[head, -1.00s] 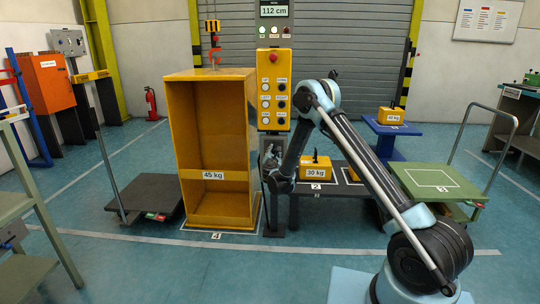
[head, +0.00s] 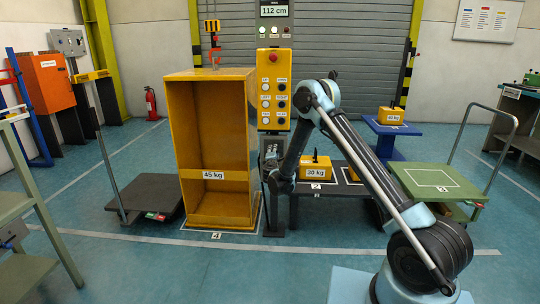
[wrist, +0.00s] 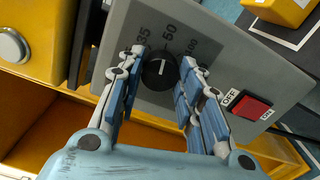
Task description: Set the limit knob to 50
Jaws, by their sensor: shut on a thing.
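The limit knob (wrist: 158,80) is a round black knob with a short white mark, on a grey panel (wrist: 225,70) in the wrist view. Printed numbers 35, 50 and a third, hard to read, stand around its far side. My gripper (wrist: 162,72) is shut on the knob, one blue-padded finger on each side. In the head view my gripper (head: 272,168) is at the post below the yellow button box, and the knob is hidden there.
A red rocker switch (wrist: 252,105) marked OFF and ON is right of the knob. The yellow button box (head: 275,90) and the 112 cm display (head: 273,10) are above. A tall yellow cabinet (head: 190,120) stands close on the left, and a 30 kg weight (head: 314,172) on the right.

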